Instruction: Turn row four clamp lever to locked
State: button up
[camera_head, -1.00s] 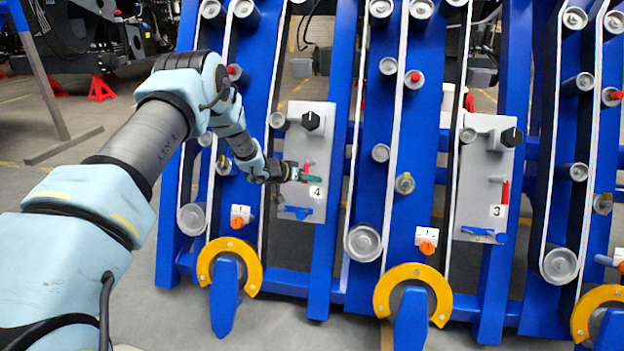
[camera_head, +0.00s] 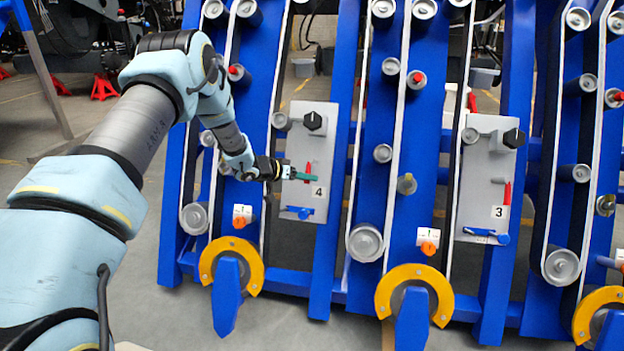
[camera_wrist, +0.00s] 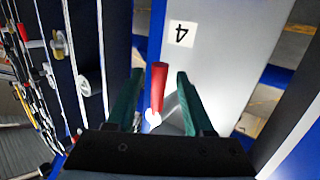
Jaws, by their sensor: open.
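The row four panel (camera_head: 323,133) is a grey plate marked 4, mounted on the blue frame. Its red clamp lever (camera_head: 307,170) stands near the middle of the plate, beside my gripper (camera_head: 302,177). In the wrist view the red lever (camera_wrist: 159,88) lies between the two green fingers of my gripper (camera_wrist: 160,103), with a gap on each side. The fingers are open. The lever's silver base (camera_wrist: 153,118) shows low between the fingers, partly hidden by the gripper body.
A black knob (camera_head: 314,122) sits at the panel's top and a blue lever (camera_head: 299,212) at its bottom. A similar panel marked 3 (camera_head: 490,150) with its own red lever is to the right. Belts and rollers run alongside on the blue frame.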

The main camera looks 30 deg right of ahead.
jog(key=v, duration=0.6)
jog(key=shift+a, duration=0.3)
jog(key=shift+r, duration=0.1)
